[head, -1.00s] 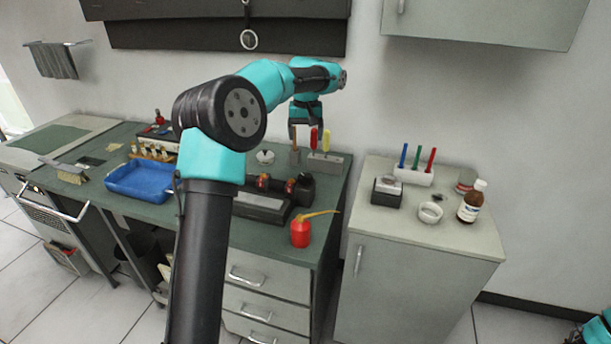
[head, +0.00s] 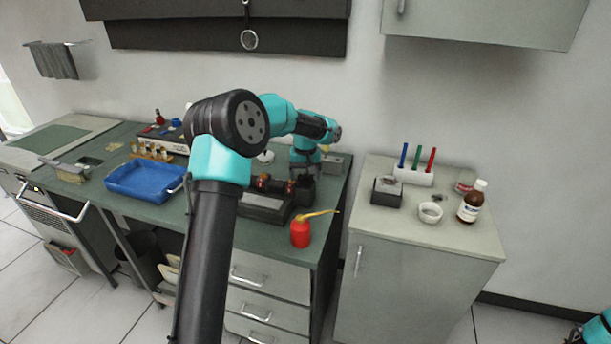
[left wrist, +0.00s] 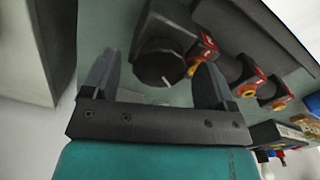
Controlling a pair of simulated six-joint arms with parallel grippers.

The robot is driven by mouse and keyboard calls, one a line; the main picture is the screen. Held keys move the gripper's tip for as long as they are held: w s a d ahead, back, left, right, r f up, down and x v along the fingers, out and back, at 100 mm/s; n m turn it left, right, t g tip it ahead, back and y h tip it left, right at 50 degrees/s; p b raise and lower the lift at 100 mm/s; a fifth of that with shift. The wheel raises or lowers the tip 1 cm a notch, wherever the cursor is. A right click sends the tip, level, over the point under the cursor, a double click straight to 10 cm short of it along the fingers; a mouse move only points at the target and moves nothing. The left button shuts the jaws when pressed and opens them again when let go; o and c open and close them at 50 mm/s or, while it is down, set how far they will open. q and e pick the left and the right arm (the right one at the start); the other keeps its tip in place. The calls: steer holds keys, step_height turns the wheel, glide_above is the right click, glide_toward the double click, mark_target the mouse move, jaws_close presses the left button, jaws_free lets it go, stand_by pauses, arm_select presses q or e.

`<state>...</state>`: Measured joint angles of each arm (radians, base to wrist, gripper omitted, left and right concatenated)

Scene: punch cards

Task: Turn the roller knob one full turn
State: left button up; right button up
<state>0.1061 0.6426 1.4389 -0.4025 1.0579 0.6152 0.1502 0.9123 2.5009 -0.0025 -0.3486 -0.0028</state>
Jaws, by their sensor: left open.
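The roller knob (left wrist: 160,68) is a round black dial with a white mark on its rim. It sits at the end of a dark machine with rollers (head: 262,207) on the green bench. My left gripper (left wrist: 158,58) is open and points at the knob, which appears between its two fingers in the left wrist view. I cannot tell whether the fingers touch it. In the head view, the left gripper (head: 304,172) is just behind and above the machine's right end, and its fingertips are hidden. My right gripper is not in view.
A blue tray (head: 146,195) lies left on the bench. A red oil can (head: 300,233) stands at the front right edge. A side cabinet holds a brown bottle (head: 471,205), a bowl (head: 430,212) and coloured pens (head: 416,160).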

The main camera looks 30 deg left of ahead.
arm_select(q)
steer(key=shift+f, duration=0.15)
steer(key=shift+c, duration=0.2)
steer(key=c, duration=0.9)
steer(key=shift+m, duration=0.4)
steer(key=m, duration=1)
stand_by(0.4)
steer(key=o, duration=0.9)
